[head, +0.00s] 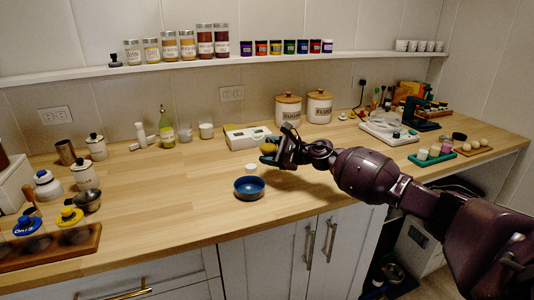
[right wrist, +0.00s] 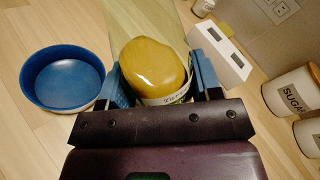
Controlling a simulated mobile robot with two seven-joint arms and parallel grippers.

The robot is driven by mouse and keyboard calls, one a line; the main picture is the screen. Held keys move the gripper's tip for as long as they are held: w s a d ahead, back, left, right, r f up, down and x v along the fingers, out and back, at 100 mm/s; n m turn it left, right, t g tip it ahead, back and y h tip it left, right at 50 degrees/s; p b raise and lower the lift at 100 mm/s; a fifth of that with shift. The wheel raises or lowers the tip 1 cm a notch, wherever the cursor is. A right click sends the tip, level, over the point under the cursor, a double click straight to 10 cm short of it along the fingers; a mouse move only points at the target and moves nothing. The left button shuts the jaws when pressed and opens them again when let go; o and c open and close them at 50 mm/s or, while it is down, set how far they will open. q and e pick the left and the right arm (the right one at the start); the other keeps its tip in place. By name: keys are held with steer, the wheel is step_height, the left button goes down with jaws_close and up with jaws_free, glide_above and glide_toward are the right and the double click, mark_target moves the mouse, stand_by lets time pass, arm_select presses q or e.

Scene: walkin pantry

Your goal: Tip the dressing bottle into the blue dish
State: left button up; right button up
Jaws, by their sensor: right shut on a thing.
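The blue dish (head: 249,188) stands on the wooden counter near its front edge; it also shows at the left of the right wrist view (right wrist: 62,78). My right gripper (head: 272,153) is above the counter, behind and to the right of the dish. In the right wrist view its blue fingers (right wrist: 160,88) are shut on the dressing bottle (right wrist: 155,68), which has yellow contents and a white label. The bottle's exact tilt is hard to tell. My left gripper is out of view.
A white box (head: 247,137) and a green bottle (head: 166,128) stand farther back. Canisters (head: 288,109) line the wall. The counter left of the dish is clear.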

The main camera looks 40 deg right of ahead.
steer(key=shift+w+d+f+n+h+b, duration=0.1)
steer(key=shift+d+n+h+b, duration=0.05)
steer(key=shift+d+n+b, duration=0.25)
steer(key=shift+w+d+f+n+h+b, duration=0.15)
steer(key=shift+d+n, duration=0.1)
steer(key=shift+n, duration=0.25)
steer(key=shift+w+d+f+n+h+b, duration=0.1)
steer(key=shift+d+f+n+h+b, duration=0.35)
steer(key=shift+n, duration=0.45)
steer(key=shift+w+d+f+n+h+b, duration=0.1)
steer(key=shift+d+f+n+h+b, duration=0.15)
steer(key=shift+n, duration=0.25)
steer(key=shift+d+f+n+h+b, duration=0.1)
steer(key=shift+n+h+b, duration=0.1)
steer(key=shift+n, duration=0.3)
steer(key=shift+d+f+n, duration=0.1)
steer(key=shift+f+n, duration=0.1)
steer(key=shift+n, duration=0.3)
steer(key=shift+f+h, duration=0.1)
steer(key=shift+h, duration=0.2)
steer(key=shift+f+n, duration=0.1)
steer(key=shift+n, duration=0.2)
steer(key=shift+f+n+p, duration=0.2)
steer(key=shift+n+p, duration=0.1)
steer(key=shift+n, duration=0.1)
steer(key=shift+r+p, duration=0.2)
steer(key=shift+p, duration=0.1)
